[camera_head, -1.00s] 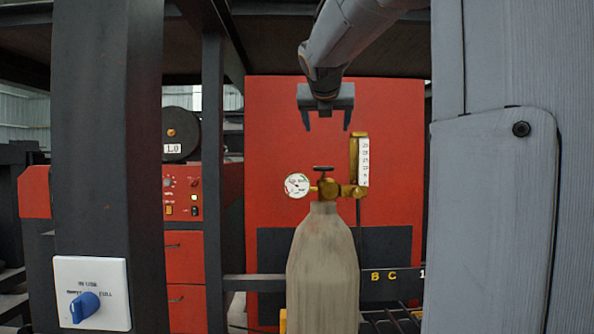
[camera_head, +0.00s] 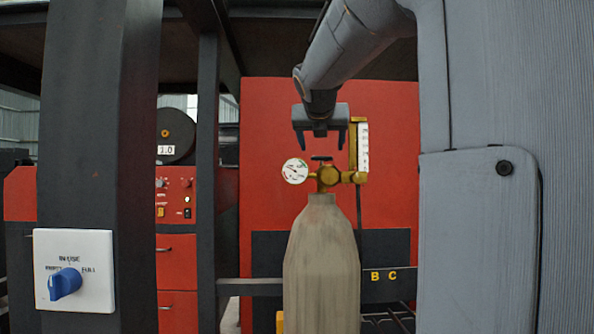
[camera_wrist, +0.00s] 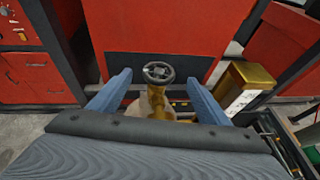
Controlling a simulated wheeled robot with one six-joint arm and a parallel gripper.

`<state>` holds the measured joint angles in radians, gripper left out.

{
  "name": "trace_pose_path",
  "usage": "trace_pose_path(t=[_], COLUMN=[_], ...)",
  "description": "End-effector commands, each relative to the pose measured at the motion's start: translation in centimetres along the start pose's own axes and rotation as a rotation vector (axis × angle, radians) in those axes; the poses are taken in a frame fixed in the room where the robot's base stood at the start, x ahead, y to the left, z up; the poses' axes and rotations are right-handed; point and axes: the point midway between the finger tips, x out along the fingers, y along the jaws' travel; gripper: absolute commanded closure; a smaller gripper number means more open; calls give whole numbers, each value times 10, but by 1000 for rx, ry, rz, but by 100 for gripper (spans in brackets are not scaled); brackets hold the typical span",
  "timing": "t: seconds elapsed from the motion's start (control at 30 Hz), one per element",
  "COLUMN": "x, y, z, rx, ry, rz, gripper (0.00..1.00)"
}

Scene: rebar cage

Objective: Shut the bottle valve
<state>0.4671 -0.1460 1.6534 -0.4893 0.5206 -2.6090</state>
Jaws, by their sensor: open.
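The grey-tan gas bottle (camera_head: 321,265) stands upright in the middle of the head view. Its brass valve body (camera_head: 328,178) carries a small dark handwheel (camera_head: 321,158) on top. The handwheel shows as a spoked dark ring (camera_wrist: 159,72) in the wrist view. A round white gauge (camera_head: 295,171) sits on the left and a brass flowmeter tube (camera_head: 358,148) on the right. My gripper (camera_head: 322,154) is open and points down, with its fingertips just above or around the handwheel's height. In the wrist view the handwheel lies between the two fingers (camera_wrist: 160,88), apart from both.
A red cabinet (camera_head: 270,130) stands behind the bottle. A dark post (camera_head: 98,150) with a white switch plate and blue knob (camera_head: 66,282) is at left. The brass flowmeter body (camera_wrist: 240,85) stands close beside my right finger in the wrist view.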

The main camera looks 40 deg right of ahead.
Motion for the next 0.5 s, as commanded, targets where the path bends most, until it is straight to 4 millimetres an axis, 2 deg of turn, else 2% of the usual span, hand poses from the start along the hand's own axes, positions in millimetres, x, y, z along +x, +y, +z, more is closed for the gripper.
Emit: trace_pose_path(t=[0.27,0.5], x=[18,54], y=[1,1], z=[-5,-5], rx=[0,-1], ry=[2,2], rz=[-1,0], gripper=[29,29])
